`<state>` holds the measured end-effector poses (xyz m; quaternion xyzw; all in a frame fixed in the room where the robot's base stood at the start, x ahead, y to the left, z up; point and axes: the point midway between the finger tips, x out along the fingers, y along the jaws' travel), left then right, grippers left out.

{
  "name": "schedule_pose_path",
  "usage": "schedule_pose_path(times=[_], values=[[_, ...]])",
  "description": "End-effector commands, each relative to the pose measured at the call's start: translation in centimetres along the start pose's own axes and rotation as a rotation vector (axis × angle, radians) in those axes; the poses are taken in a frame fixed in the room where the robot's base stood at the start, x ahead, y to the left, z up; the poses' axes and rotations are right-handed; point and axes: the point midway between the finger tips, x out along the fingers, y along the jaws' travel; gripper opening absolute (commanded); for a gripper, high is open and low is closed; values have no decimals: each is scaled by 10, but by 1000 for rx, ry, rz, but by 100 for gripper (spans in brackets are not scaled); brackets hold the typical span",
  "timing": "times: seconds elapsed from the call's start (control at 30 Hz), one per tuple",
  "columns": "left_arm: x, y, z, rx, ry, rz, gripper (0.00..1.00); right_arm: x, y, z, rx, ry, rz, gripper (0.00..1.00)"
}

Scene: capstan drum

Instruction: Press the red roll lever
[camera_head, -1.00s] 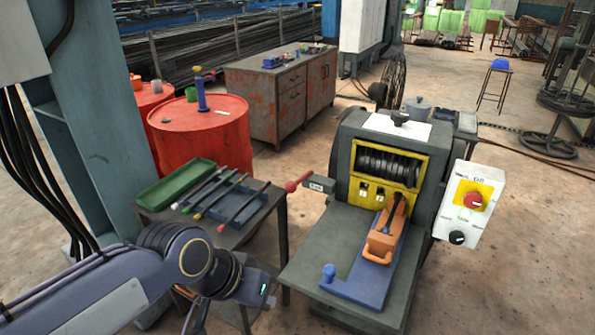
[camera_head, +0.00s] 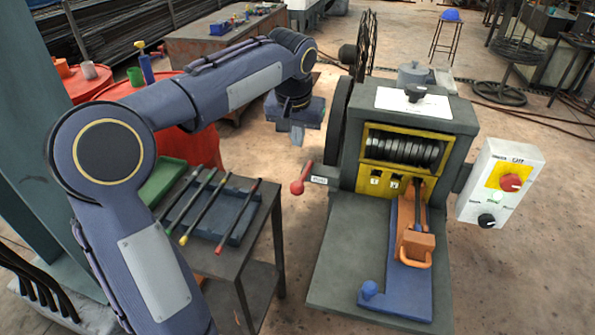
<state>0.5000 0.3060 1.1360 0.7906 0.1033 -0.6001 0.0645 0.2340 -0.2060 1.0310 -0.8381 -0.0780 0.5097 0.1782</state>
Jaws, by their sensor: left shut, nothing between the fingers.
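The red roll lever (camera_head: 301,180) sticks out at the left side of the grey machine (camera_head: 385,245). Its round knob is at the lower end, beside a small labelled plate (camera_head: 319,180). My left arm reaches in from the left and bends over the small side table. My left gripper (camera_head: 297,138) points down, shut and empty. In the picture it is just above the lever, with a visible gap between its fingertips and the lever. How far apart they are in depth is hard to tell. My right gripper is not in view.
A side table (camera_head: 228,265) with a blue tray and several rods stands left of the machine. Red drums (camera_head: 170,143) are behind my arm. A control box (camera_head: 500,181) with a red button is at the machine's right. An orange-handled tool (camera_head: 416,243) lies on a blue slide.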

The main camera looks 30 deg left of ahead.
Motion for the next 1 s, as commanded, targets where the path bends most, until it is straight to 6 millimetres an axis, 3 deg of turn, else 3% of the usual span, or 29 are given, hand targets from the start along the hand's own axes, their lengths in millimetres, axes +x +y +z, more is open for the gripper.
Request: schedule_pose_path(times=[0.2, 0.33, 0.8, 1.0], values=[[2, 0, 0, 1, -1, 0, 0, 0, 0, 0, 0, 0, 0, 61], [14, 0, 1, 0, -4, -1, 0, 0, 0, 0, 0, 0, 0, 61], [107, -1, 3, 2, -5, 0, 0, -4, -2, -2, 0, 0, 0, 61], [131, -2, 11, 1, -2, 1, 0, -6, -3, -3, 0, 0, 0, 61]])
